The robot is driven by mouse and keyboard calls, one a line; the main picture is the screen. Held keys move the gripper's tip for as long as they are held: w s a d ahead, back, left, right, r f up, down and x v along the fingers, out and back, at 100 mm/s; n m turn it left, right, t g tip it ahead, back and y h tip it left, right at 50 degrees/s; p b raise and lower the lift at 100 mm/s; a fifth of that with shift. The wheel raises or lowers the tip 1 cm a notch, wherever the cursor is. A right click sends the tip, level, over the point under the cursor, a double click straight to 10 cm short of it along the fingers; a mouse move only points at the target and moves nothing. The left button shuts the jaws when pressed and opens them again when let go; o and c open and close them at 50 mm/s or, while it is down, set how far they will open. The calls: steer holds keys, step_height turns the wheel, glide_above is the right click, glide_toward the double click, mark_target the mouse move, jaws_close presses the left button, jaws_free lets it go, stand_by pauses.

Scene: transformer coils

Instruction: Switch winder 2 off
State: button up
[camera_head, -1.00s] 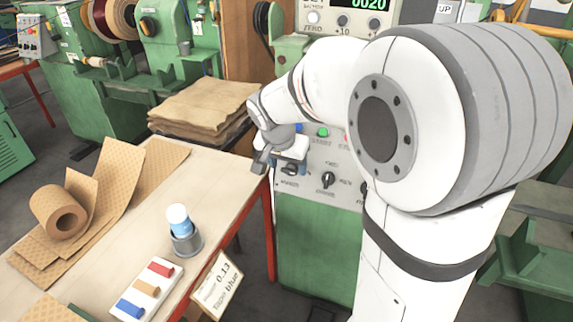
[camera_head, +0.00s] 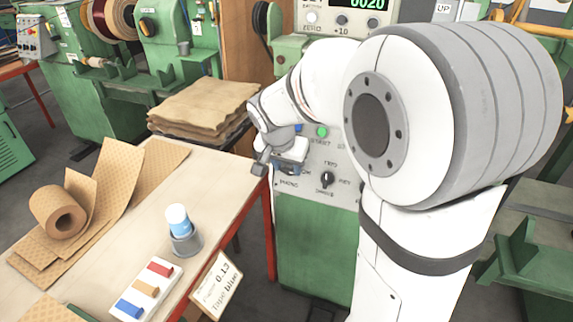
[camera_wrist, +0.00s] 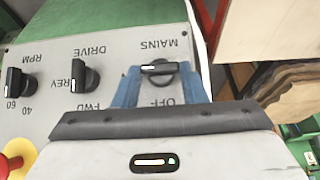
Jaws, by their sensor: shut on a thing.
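The winder's grey control panel (camera_wrist: 50,110) fills much of the wrist view, upside down. Its black MAINS knob (camera_wrist: 158,68) lies crosswise, its white mark to the left, between the words MAINS and OFF. My gripper (camera_wrist: 160,84) has its blue fingers either side of this knob and is shut on it. In the head view my gripper (camera_head: 290,158) is at the panel's left part, covering most of the knob. The green start button (camera_head: 322,132) shows just right of it. No winder number is readable.
The DRIVE knob (camera_wrist: 82,76) and RPM knob (camera_wrist: 18,83) are beside MAINS, with a red button (camera_wrist: 8,165) on yellow near the corner.

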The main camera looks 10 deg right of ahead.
steer(key=shift+a, duration=0.1)
steer(key=n+h, duration=0.1)
steer(key=n+g+h, duration=0.1)
steer(key=a+n+h, duration=0.1)
steer(key=shift+w+g, duration=0.35)
steer(key=shift+g, duration=0.05)
steer(key=n+h, duration=0.2)
steer(key=h, duration=0.1)
steer(key=shift+w+a+f+n+g+h, duration=0.1)
steer(key=shift+a+f+n+g+h, duration=0.2)
steer(key=shift+n+g, duration=0.1)
steer(key=n+h, duration=0.2)
steer(key=shift+a+f+h+b, duration=0.1)
steer(key=shift+f+h+b, duration=0.1)
steer(key=shift+h+b, duration=0.1)
steer(key=shift+a+f+n+t+h, duration=0.1)
steer(key=shift+f+n+t+h, duration=0.1)
steer(key=shift+n+h, duration=0.65)
steer(key=shift+a+f+n+t+h, duration=0.1)
steer(key=shift+n+t+h, duration=0.1)
steer(key=shift+n+h, duration=0.6)
steer(key=shift+n, duration=0.35)
steer(key=o, duration=1)
steer(key=shift+d+f, duration=0.1)
steer(key=v, duration=0.8)
